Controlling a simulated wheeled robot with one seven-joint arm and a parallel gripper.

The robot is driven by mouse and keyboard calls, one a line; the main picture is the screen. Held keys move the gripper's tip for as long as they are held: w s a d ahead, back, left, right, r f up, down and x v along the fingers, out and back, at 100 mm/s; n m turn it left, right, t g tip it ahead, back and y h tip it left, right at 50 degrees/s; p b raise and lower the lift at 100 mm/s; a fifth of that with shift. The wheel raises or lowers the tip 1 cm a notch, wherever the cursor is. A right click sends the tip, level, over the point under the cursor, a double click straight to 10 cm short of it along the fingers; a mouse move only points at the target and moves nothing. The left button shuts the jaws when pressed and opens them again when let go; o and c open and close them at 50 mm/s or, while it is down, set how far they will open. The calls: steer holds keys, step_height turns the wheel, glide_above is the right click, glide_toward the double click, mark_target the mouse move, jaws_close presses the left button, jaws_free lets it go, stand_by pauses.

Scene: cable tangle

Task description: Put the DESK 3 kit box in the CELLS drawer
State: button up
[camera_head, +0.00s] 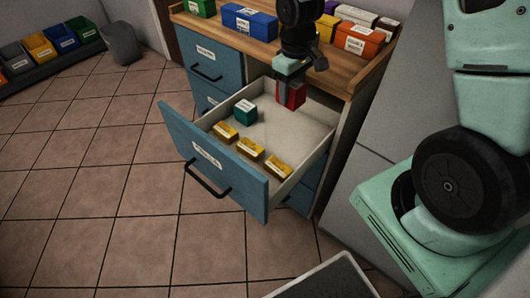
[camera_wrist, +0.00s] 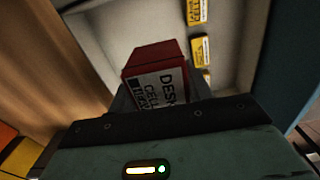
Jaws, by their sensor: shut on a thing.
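The DESK 3 kit box is a red box (camera_wrist: 155,77) with a white label in the wrist view; its label reads "DESK" and a second line with "CELL", partly cut off. My gripper (camera_head: 288,92) is shut on this red box (camera_head: 294,94) and holds it over the back part of an open drawer. The drawer (camera_head: 207,150) has a blue front with a white label too small to read, and a pale inside. Three yellow boxes (camera_head: 250,148) stand along its front, and a teal box (camera_head: 245,111) stands at its left side. The gap between box and drawer floor cannot be told.
The wooden counter (camera_head: 262,50) above the drawers holds a blue box (camera_head: 249,20), an orange box (camera_head: 364,40) and others. A shut blue drawer (camera_head: 212,62) is at the left. Bare drawer floor (camera_head: 290,130) lies at the middle and right.

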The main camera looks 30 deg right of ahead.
steer(key=shift+w+d+f+b, duration=0.25)
steer(key=shift+f+b, duration=0.2)
steer(key=shift+f, duration=0.5)
step_height(320, 180, down, 17)
steer(key=shift+b, duration=0.85)
steer(key=shift+f, duration=0.2)
steer(key=o, duration=1.2)
steer(key=shift+c, duration=0.2)
steer(key=shift+r, duration=0.1)
